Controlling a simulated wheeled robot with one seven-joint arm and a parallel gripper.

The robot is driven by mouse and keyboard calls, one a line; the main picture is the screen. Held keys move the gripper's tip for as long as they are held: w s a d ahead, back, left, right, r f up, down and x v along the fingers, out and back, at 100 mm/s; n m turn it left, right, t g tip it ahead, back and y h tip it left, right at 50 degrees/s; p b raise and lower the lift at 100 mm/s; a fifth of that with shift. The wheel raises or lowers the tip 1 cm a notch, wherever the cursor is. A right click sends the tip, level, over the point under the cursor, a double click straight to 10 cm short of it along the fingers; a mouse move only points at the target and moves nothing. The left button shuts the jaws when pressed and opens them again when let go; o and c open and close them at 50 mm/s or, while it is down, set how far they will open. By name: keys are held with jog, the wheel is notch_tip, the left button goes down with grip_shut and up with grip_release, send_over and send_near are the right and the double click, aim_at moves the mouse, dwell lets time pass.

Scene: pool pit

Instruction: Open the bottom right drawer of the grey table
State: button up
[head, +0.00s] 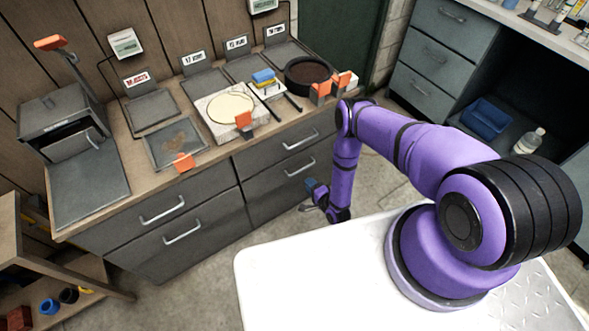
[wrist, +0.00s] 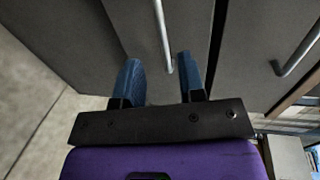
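The grey table (head: 105,230) has two drawers on the left and two on the right, and all look closed. The bottom right drawer (head: 262,195) has a silver bar handle (head: 300,166). My gripper (head: 308,196) hangs low in front of that drawer, below and close to the handle. In the wrist view my gripper (wrist: 159,60) is open, with two blue fingers apart. The bottom drawer's handle (wrist: 162,35) appears between the fingers, its near end by the fingertips. I cannot tell if they touch. The upper drawer's handle (wrist: 297,53) is farther right.
The tabletop carries a grey box-like device (head: 60,120), scales, a white slab (head: 205,105) and a round dark pan (head: 307,75). A wooden shelf (head: 12,225) stands at the left. A grey cabinet (head: 430,60) stands at the right. The floor before the drawers is clear.

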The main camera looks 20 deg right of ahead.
aim_at(297, 172)
jog(key=x, duration=1)
jog(key=shift+r, duration=0.1)
grip_shut()
